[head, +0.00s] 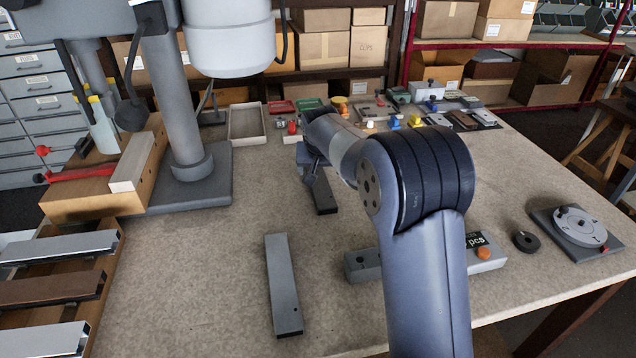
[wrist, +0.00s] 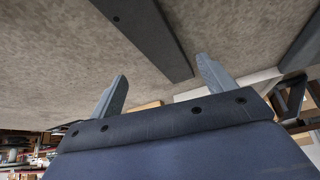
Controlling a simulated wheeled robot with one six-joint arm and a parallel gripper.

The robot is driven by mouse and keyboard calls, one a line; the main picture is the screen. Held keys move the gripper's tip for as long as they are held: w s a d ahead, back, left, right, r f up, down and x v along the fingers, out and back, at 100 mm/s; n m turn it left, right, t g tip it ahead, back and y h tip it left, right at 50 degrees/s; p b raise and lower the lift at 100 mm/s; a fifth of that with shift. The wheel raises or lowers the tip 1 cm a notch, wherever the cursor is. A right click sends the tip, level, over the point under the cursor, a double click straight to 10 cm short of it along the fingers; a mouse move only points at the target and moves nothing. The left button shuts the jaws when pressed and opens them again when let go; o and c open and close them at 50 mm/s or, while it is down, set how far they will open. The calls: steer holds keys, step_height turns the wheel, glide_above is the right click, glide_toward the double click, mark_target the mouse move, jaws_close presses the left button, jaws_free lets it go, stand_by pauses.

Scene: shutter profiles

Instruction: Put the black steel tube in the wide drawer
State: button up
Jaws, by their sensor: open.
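A black steel tube (head: 324,194) lies flat on the workbench, its far part hidden by my wrist in the head view. In the wrist view a long dark bar with a small hole, which looks like this tube (wrist: 148,35), lies beyond my fingers. My gripper (head: 308,175) is by the tube's far end, partly hidden by my arm. In the wrist view my gripper (wrist: 162,70) has its two fingers spread with nothing between them. A grey cabinet of labelled drawers (head: 42,85) stands at the left; I cannot tell which drawer is the wide one.
A grey tube (head: 282,285) lies on the bench (head: 200,270) left of my arm. A drill-press-like machine (head: 190,120) stands at the left, near a rack of profiles (head: 60,270). Small parts crowd the back.

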mark_target(318, 179)
steer(key=shift+a+p+x, duration=0.15)
steer(key=shift+p+x, duration=0.05)
steer(key=shift+x, duration=1.45)
steer(key=shift+a+p+x, duration=0.1)
steer(key=shift+p+x, duration=0.1)
steer(key=shift+x, duration=1.5)
steer(key=shift+s, duration=0.1)
steer(key=shift+c, duration=0.2)
steer(key=shift+r, duration=0.1)
steer(key=c, duration=1.6)
